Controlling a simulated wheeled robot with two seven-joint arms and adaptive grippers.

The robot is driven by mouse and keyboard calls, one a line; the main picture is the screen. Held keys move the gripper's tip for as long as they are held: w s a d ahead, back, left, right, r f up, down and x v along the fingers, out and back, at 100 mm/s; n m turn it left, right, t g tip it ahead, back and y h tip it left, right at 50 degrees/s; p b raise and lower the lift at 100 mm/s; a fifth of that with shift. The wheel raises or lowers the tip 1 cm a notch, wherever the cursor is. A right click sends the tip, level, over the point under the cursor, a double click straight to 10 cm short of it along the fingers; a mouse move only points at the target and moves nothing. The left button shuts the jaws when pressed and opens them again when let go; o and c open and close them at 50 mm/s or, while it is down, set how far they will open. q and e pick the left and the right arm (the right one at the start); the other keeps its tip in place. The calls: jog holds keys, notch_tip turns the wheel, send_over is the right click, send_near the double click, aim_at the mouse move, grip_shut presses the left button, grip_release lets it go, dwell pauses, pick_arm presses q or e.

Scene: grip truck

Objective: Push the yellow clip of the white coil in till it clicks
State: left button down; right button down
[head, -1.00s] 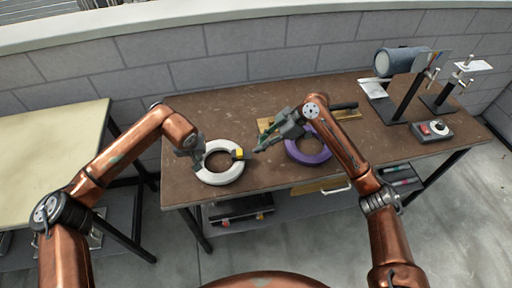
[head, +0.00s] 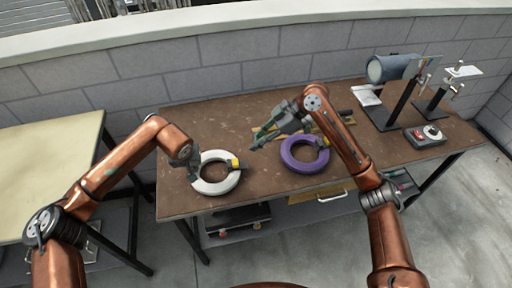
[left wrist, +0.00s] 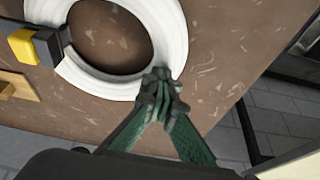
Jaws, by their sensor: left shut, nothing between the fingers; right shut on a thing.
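The white coil (head: 211,187) lies flat on the brown workbench. Its yellow clip (head: 233,163) is on the coil's right side. In the left wrist view the yellow clip (left wrist: 23,46) sits against a dark block on the white coil (left wrist: 83,88); I cannot tell how deep it is in. My left gripper (head: 192,171) is at the coil's left side; in the wrist view its green fingers (left wrist: 160,82) are shut and empty, tips over the coil's edge. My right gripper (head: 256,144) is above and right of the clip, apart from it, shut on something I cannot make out.
A purple coil (head: 289,160) lies to the right, near the right arm. A wooden board (head: 343,119) lies behind it. A blue-grey cylinder (head: 388,68) on a stand and a box with a red button (head: 425,135) are at the right. The bench's (head: 180,120) back left is clear.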

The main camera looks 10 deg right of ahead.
pick_arm(q)
jog(key=shift+a+f, duration=0.15)
jog(key=shift+f, duration=0.25)
jog(key=c, duration=2.7)
grip_release()
jog(key=o, duration=0.5)
jog(key=shift+c, duration=0.2)
jog(key=shift+o, duration=0.8)
jog(key=shift+f, duration=0.1)
jog(key=shift+o, duration=0.2)
jog(key=o, duration=0.7)
jog(key=shift+r, duration=0.2)
jog(key=shift+r, duration=0.15)
